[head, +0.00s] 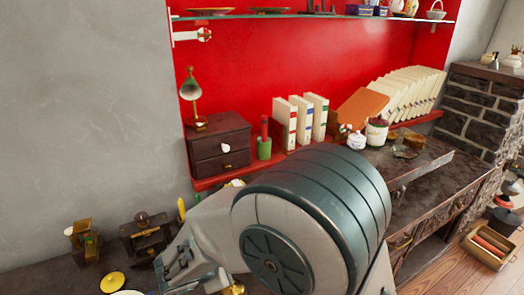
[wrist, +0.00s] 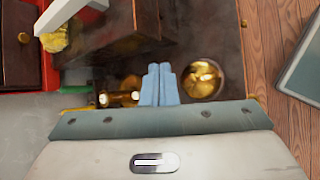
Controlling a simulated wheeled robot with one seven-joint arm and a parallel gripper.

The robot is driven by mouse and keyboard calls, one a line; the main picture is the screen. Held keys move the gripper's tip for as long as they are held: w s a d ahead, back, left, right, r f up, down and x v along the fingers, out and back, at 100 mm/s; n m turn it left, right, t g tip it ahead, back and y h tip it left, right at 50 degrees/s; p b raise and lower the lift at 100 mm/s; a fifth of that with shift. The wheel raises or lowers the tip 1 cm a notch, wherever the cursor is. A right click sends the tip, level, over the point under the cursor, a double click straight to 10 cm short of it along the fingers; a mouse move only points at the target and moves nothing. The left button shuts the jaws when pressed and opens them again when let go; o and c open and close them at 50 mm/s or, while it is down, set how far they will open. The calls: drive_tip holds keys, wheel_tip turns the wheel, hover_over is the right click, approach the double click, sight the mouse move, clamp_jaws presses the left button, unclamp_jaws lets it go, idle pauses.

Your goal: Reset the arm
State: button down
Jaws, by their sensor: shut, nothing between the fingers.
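My arm fills the lower middle of the head view, with its large grey and teal joint in front of the shelf. My gripper (head: 180,265) is at the lower left of that view, low over the dark surface and partly cut off by the arm's shape. In the wrist view, the blue fingers of my gripper (wrist: 159,70) are together with nothing between them. They point over a dark top, between a brass object (wrist: 118,98) on the left and a round shiny brass vessel (wrist: 203,79) on the right.
Small dark and brass objects (head: 146,236) stand at the lower left. A glass shelf (head: 310,17) is above. Wooden floor (wrist: 270,30) shows at right.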

drive_tip(key=s+d+r+m+g+p, duration=0.1)
drive_tip(key=d+r+m+g, duration=0.1)
drive_tip(key=d+r+m, duration=0.5)
drive_tip(key=s+d+r+m+g+p, duration=0.15)
drive_tip(key=d+m, duration=0.25)
drive_tip(key=d, duration=0.8)
drive_tip(key=s+d+r+m+g+y+p, duration=0.2)
drive_tip(key=s+d+r+m, duration=0.4)
drive_tip(key=s+m, duration=0.3)
drive_tip(key=shift+s+d+r+m+y, duration=0.2)
drive_tip(key=shift+s+d+m+y, duration=0.15)
drive_tip(key=shift+d+m+y, duration=0.6)
drive_tip(key=shift+a, duration=0.3)
